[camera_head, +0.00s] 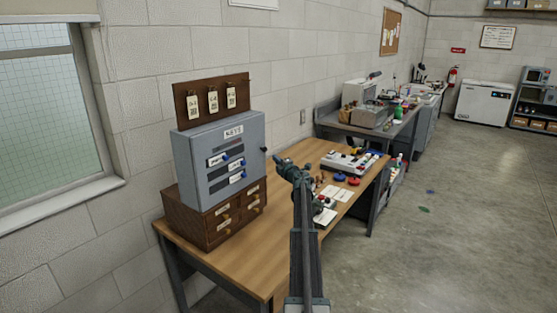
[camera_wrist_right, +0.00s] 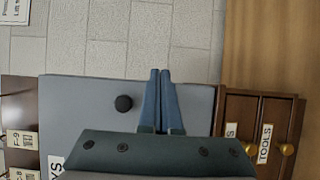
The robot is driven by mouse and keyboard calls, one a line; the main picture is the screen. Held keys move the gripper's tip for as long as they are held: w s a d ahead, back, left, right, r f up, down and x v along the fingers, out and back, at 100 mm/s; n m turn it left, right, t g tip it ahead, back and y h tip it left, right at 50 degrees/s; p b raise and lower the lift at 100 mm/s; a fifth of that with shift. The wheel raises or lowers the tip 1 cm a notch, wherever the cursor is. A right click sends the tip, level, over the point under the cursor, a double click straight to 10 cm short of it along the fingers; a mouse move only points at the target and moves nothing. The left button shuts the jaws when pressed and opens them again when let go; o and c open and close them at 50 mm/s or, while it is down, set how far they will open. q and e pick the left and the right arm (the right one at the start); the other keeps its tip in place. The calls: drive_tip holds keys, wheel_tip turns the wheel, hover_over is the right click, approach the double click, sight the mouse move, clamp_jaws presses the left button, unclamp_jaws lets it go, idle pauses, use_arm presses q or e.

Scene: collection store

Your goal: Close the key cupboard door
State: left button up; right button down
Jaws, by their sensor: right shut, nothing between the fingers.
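The key cupboard (camera_head: 196,145) is a blue-grey metal box marked KEYS. It stands upright on a brown drawer unit, with tags and blue key heads on its front. A dark round knob (camera_head: 264,149) sits at the right edge of the front. The wrist view shows the grey front (camera_wrist_right: 75,95) and its black knob (camera_wrist_right: 123,103). I cannot tell whether the door is fully shut or ajar. My right gripper (camera_head: 283,165) is shut and empty, to the right of the cupboard above the table. Its fingertips (camera_wrist_right: 160,74) are together, beside the knob in the wrist view. My left gripper is not in view.
The brown drawer unit (camera_head: 222,222) stands on the wooden table (camera_head: 255,258). A board with hanging tags (camera_head: 182,98) rises above the cupboard. A white tray (camera_head: 338,162), papers and small items lie right of my gripper. The table's front left is clear.

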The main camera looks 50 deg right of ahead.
drive_tip(key=s, duration=1)
drive_tip(key=shift+d, duration=0.35)
drive_tip(key=shift+a, duration=0.1)
